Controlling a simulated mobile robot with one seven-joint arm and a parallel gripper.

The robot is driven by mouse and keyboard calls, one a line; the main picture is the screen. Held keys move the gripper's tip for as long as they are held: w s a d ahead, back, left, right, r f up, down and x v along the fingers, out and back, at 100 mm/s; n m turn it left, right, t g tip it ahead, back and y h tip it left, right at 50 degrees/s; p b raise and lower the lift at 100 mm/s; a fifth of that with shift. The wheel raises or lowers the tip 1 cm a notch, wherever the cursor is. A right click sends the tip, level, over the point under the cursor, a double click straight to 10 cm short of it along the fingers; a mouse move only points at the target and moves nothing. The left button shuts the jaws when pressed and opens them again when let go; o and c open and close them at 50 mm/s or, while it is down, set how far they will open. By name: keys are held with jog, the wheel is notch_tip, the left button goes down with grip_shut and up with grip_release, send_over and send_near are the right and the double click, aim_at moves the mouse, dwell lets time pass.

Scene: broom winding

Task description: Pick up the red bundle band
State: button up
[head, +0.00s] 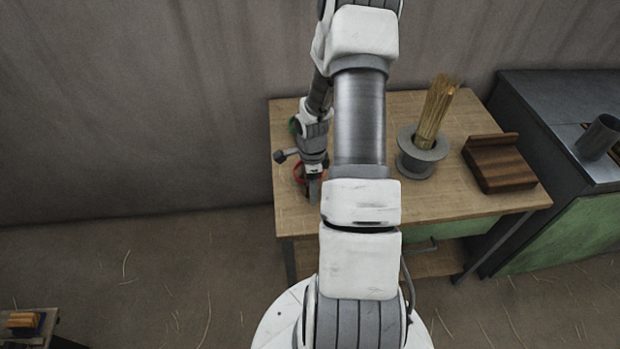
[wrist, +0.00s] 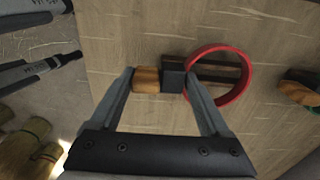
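The red bundle band (wrist: 247,88) is a ring on the wooden table, right of centre in the wrist view. In the head view the band (head: 296,172) shows partly behind my arm's end. My gripper (wrist: 158,77) is open, its two fingertips well apart. The right fingertip overlaps the band's left edge; I cannot tell whether it touches it or reaches inside. Between the fingertips lies a tan wooden piece (wrist: 147,80) with a dark block (wrist: 173,74) beside it. In the head view my gripper (head: 313,195) points down over the table's left part.
A grey spool-like holder (head: 416,160) with a straw bundle (head: 436,110) stands on the table (head: 455,205). A dark wooden block (head: 498,165) lies right of it. A green and tan object (wrist: 300,90) is at the wrist view's right edge. A dark bench (head: 550,95) adjoins the table.

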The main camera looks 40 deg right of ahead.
jog(key=c, duration=0.9)
jog(key=shift+r, duration=0.1)
jog(key=shift+c, duration=0.3)
